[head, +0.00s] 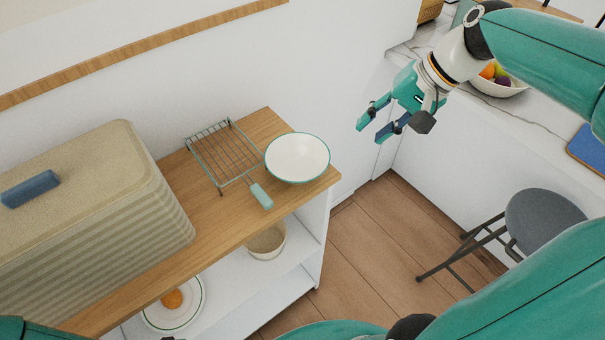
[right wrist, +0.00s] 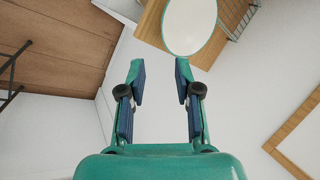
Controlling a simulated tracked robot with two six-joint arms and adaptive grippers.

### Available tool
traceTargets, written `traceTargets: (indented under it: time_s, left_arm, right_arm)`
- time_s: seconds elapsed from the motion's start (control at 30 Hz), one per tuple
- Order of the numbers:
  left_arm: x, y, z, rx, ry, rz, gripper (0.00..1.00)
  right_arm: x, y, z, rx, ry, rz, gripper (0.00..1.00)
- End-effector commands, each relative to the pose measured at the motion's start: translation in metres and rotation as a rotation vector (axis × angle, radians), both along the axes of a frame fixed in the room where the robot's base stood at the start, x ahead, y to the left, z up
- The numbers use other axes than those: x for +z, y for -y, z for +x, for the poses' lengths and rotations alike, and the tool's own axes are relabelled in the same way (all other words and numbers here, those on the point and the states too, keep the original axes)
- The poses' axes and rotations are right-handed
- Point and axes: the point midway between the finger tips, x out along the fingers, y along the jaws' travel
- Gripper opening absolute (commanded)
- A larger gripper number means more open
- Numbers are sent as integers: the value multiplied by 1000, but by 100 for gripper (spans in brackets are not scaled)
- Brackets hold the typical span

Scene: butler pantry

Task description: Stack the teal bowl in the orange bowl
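A shallow bowl, white inside with a teal rim (head: 297,157), sits upright at the right end of the wooden shelf top, beside the wire rack. I take it as the teal bowl. It also shows at the top of the right wrist view (right wrist: 190,25), beyond the fingertips. My right gripper (head: 370,132) is open and empty, in the air to the right of this bowl and apart from it. Its two parted fingers show in the right wrist view (right wrist: 160,66). I cannot make out an orange bowl. My left gripper is not in view.
A wire rack with teal handle (head: 222,155) and a ribbed beige bin (head: 90,200) share the shelf top (head: 190,248). Below are a beige bowl (head: 267,243) and a plate (head: 152,318) with an orange item. A stool (head: 545,220) and fruit bowl (head: 497,88) are right.

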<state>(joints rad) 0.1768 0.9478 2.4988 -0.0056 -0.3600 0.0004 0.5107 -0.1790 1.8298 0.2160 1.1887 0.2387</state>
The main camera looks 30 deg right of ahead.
Motion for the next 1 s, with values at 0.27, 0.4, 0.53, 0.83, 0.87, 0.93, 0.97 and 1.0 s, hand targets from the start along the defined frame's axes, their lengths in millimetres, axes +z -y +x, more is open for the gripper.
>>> traceTargets:
  time_s: [0.27,0.4,0.53,0.83,0.87,0.93,0.97,1.0]
  left_arm:
    - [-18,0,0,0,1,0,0]
    - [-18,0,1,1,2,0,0]
    - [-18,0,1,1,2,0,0]
    - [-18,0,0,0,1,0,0]
    - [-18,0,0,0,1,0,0]
    - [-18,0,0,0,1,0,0]
    - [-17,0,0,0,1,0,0]
    - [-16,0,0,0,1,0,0]
  right_arm:
    - [-22,-6,7,4,26,-14,33]
    - [-46,-15,17,4,23,-13,33]
    - [-70,-25,28,4,23,-13,33]
    - [-105,-38,45,0,27,-15,33]
    - [-106,-38,45,0,28,-15,33]
    - [-108,-39,47,1,28,-15,33]
    - [-109,-40,48,2,26,-15,33]
    - [-112,-41,50,2,26,-15,33]
